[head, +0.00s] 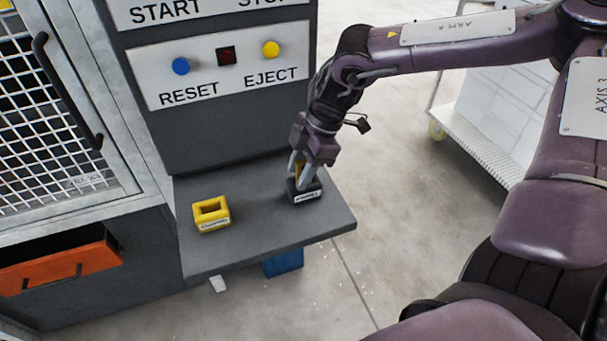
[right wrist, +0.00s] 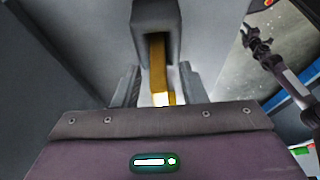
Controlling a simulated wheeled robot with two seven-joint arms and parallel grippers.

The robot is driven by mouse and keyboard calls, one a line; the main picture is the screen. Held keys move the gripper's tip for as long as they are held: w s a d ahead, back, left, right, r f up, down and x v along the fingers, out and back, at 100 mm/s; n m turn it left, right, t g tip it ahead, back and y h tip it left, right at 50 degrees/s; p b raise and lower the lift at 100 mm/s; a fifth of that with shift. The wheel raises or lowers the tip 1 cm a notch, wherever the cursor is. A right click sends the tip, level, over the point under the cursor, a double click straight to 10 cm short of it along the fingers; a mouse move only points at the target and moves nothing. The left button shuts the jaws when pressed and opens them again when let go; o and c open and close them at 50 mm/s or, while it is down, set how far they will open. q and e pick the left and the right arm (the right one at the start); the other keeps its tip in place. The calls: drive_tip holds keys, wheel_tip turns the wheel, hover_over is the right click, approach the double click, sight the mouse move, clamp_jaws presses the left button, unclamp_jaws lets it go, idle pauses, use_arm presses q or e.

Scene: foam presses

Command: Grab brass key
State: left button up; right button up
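The brass key (right wrist: 157,68) stands upright in a dark labelled holder (head: 305,193) on the press's grey shelf. In the head view only a small bit of brass (head: 299,169) shows between the fingers. My right gripper (head: 306,174) points down just over the dark holder. In the right wrist view its two fingers (right wrist: 158,88) stand apart on either side of the key, with gaps on both sides. My left gripper is outside the head view. A small dark arm end (right wrist: 257,44) at the right of the wrist view looks like it, too small to read.
A yellow labelled holder (head: 211,214) stands left on the same shelf (head: 255,235) and looks empty. Behind rises the panel with RESET and EJECT buttons (head: 222,70). A mesh door (head: 60,120) and orange drawer (head: 60,262) are left. A white cart (head: 490,120) stands at right.

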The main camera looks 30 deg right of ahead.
drive_tip(key=shift+c, duration=0.5)
clamp_jaws()
drive_tip(key=shift+r, duration=0.15)
